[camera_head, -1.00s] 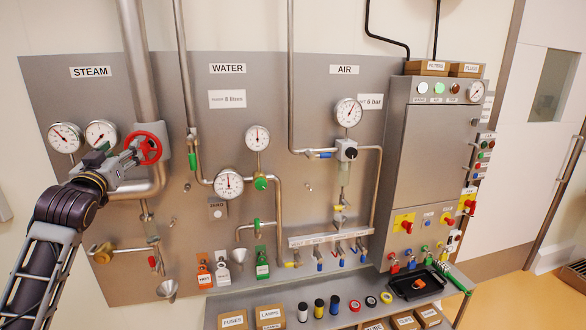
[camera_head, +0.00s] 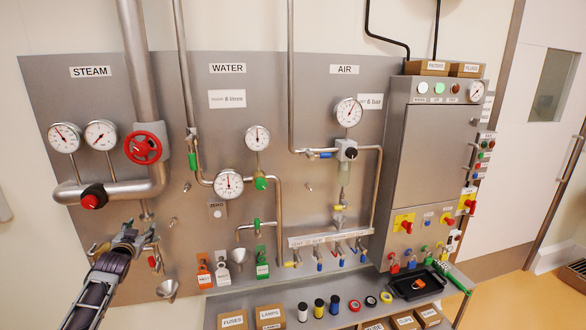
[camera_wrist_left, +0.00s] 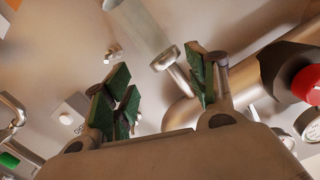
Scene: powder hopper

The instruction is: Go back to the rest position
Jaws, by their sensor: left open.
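My left gripper (camera_head: 130,236) is at the lower left in the head view, in front of the steam part of the panel. It is below the red handwheel (camera_head: 143,148) and the red knob (camera_head: 92,196), apart from both. In the left wrist view my left gripper (camera_wrist_left: 165,95) shows its green finger pads spread apart, with nothing between them. The red knob also shows at the right edge of that view (camera_wrist_left: 308,84). My right gripper is in neither view.
The grey wall panel (camera_head: 325,95) carries pipes, gauges and valves. A shelf (camera_head: 285,290) with boxes and tape rolls runs along the bottom. A grey cabinet (camera_head: 433,150) stands at right.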

